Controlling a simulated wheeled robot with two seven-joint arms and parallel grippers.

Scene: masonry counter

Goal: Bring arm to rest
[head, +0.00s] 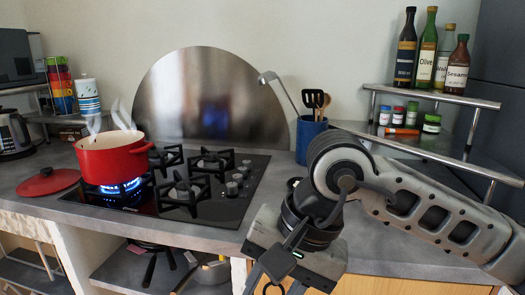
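My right arm comes in from the right over the front of the grey counter (400,252). Its grey and black links bend down toward the bottom middle of the head view. My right gripper (274,280) points down at the counter's front edge, right of the hob. Its fingertips run off the bottom of the picture, so how far apart they are is unclear. No object shows in it. My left arm and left gripper are not in view.
A red pot (108,158) steams over a lit blue flame on the black gas hob (225,205). Its red lid (46,182) lies left of it. A blue utensil holder (308,142) stands behind my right arm. Bottles (425,52) and spice jars (398,115) fill the shelf (440,97) at right.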

